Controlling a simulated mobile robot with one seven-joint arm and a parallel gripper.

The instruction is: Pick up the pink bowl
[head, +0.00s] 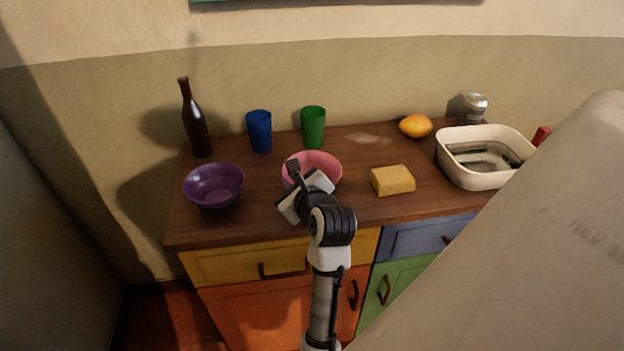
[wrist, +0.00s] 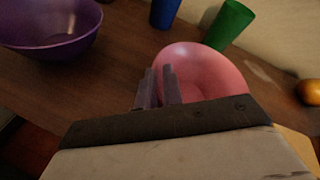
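The pink bowl (head: 322,162) stands on the wooden countertop near its middle, partly hidden by my gripper in the head view. My gripper (head: 294,172) reaches over the bowl's near left side. In the wrist view the bowl (wrist: 210,75) is just beyond and right of the fingers (wrist: 159,82). One finger overlaps the bowl's left edge and the other lies outside it. The fingers are close together with a narrow gap between them. I cannot tell whether they touch the rim or pinch it.
A purple bowl (head: 213,187) stands left, with a dark bottle (head: 195,125) behind. Blue (head: 260,132) and green (head: 313,128) cups are behind the pink bowl. A yellow block (head: 392,181), an orange fruit (head: 416,126), a can (head: 473,108) and a cream basin (head: 470,180) are right.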

